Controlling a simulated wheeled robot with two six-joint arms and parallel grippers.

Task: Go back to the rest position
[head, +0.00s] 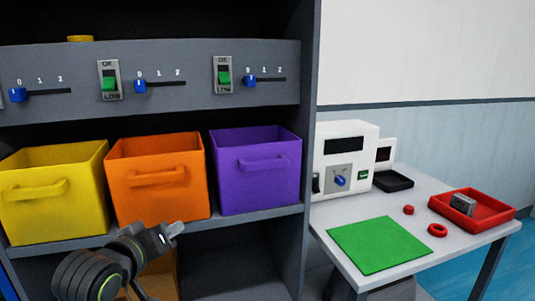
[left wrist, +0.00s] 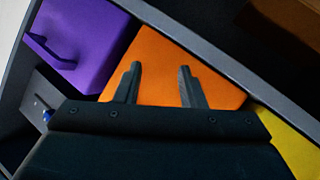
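My left gripper (head: 172,231) is at the lower left of the head view, in front of the shelf and below the orange bin (head: 158,183). In the left wrist view its two fingers (left wrist: 156,88) stand apart with nothing between them, and the orange bin (left wrist: 205,68) shows behind them. The gripper is open and empty. My right gripper is in neither view.
A yellow bin (head: 55,197) and a purple bin (head: 257,177) flank the orange one on the shelf, under a panel (head: 190,60) of sliders and switches. At right, a table (head: 390,210) holds a white machine (head: 345,150), green mat (head: 380,245) and red tray (head: 495,222).

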